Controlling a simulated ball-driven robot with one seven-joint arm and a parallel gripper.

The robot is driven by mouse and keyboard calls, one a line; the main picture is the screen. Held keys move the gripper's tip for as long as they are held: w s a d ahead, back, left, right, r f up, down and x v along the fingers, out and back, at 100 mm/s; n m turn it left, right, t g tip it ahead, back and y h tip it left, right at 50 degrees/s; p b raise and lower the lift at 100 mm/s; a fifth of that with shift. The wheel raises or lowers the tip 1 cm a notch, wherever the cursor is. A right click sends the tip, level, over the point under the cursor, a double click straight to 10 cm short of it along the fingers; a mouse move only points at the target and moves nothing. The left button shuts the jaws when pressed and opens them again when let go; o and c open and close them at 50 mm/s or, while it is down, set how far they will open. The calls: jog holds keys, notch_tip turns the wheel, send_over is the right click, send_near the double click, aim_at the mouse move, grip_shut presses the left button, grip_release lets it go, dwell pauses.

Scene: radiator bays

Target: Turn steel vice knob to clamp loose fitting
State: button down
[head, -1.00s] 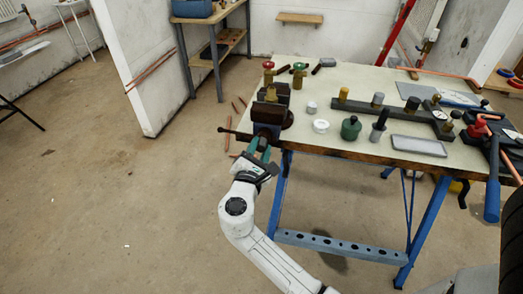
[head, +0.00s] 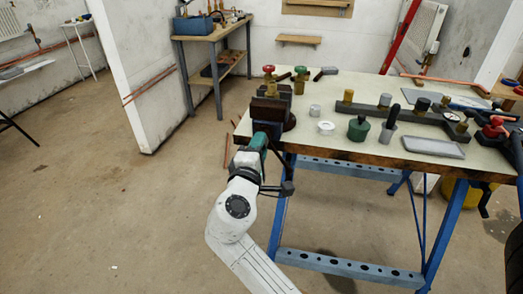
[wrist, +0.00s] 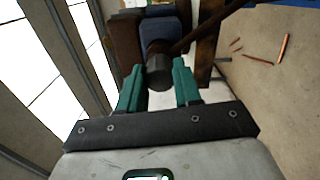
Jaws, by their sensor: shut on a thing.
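The dark steel vice (head: 270,112) is fixed at the left front corner of the bench. A brass fitting with a red handle (head: 270,82) stands at its jaws; I cannot tell whether it is gripped. My gripper (head: 262,142) is at the front of the vice. In the wrist view its green fingers (wrist: 160,82) are on either side of the dark round steel knob (wrist: 159,70), shut on it. A thin bar (wrist: 208,25) runs from the knob to the upper right. The fingers and wrist partly hide the knob in the head view.
A brass fitting with a green handle (head: 299,80) stands behind the vice. Blue bench legs (head: 280,220) stand close right of my arm.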

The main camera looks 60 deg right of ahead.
jog(key=shift+a+f+m+b, duration=0.1)
jog(key=shift+m+b, duration=0.85)
jog(key=shift+m, duration=0.25)
jog(key=c, duration=1)
grip_release()
